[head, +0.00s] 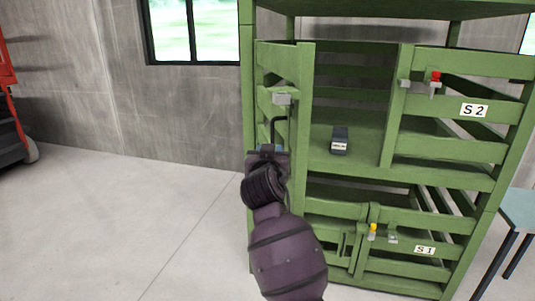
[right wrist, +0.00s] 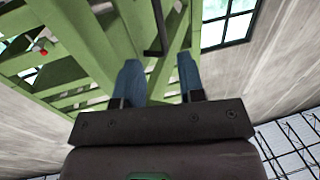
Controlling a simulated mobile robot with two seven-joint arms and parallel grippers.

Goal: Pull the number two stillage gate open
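The green stillage (head: 400,172) has an upper level marked S2 (head: 474,110). Its left gate leaf (head: 303,120) stands swung outward, with a gap between it and the right leaf (head: 450,148). A grey latch piece (head: 283,98) and a black bent handle (head: 277,130) are on the left leaf. My right gripper (head: 268,150) is by the handle's lower end. In the right wrist view, the right gripper (right wrist: 157,65) has its blue fingers apart, with the black handle (right wrist: 155,35) just past the tips, in line with the gap. My left gripper is out of view.
A small dark box (head: 339,140) sits on the upper shelf. A red knob (head: 436,76) is on the right leaf. The lower S1 gate (head: 400,265) with a yellow knob (head: 372,231) is closed. Floor (head: 130,220) to the left is clear.

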